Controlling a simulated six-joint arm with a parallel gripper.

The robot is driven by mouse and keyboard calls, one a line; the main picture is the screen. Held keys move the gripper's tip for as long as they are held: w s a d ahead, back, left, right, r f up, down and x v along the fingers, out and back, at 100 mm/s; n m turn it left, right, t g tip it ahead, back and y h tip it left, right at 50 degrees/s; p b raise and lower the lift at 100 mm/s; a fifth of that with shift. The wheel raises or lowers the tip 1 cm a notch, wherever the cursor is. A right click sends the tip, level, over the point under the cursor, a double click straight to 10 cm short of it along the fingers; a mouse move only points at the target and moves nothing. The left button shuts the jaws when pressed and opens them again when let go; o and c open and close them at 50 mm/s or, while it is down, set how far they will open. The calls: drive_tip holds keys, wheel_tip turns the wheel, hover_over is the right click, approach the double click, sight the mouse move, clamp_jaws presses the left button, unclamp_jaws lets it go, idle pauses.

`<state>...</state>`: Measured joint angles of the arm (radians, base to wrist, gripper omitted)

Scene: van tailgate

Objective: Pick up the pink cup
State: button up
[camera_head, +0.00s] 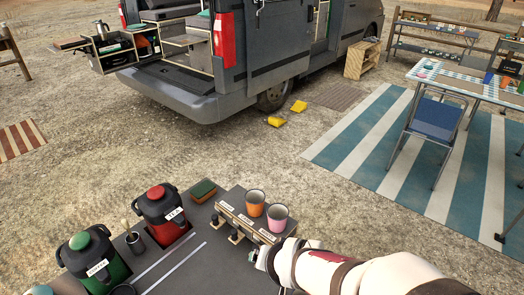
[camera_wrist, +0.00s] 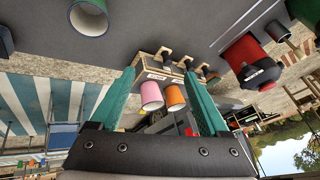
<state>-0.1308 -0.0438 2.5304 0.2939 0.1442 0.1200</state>
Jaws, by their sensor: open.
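The pink cup (camera_head: 277,218) stands upright on the right part of a dark stand with labelled front (camera_head: 232,217). The orange cup (camera_head: 255,203) stands beside it to the left. My gripper (camera_head: 254,257) is in front of and below the pink cup in the head view, apart from it. In the wrist view, its two teal fingers (camera_wrist: 160,75) are spread wide with nothing held. The pink cup (camera_wrist: 151,97) and the orange cup (camera_wrist: 175,98) show between the fingers, farther off. The head view hides most of the fingers.
A red urn (camera_head: 163,212) and a green urn (camera_head: 92,262) stand to the left, with a small pot (camera_head: 135,242) between them. A sponge (camera_head: 203,190) lies behind. A green cup (camera_wrist: 89,18) shows in the wrist view. The van (camera_head: 190,100) stands beyond open ground.

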sight(278, 209)
drive_tip(key=w+d+f+t+h, duration=0.1)
drive_tip(key=w+f+t, duration=0.1)
drive_tip(key=w, duration=0.3)
drive_tip(key=w+d+f+n+t+h, duration=0.1)
drive_tip(key=w+t, duration=0.1)
drive_tip(key=w, duration=0.4)
drive_tip(key=w+d+f+t+h, duration=0.1)
drive_tip(key=w+d+f+t, duration=0.1)
drive_tip(key=w, duration=0.4)
drive_tip(key=shift+w+f+n+t+h, duration=0.2)
drive_tip(key=shift+f+n+t+h, duration=0.1)
drive_tip(key=shift+n, duration=0.1)
drive_tip(key=c, duration=1)
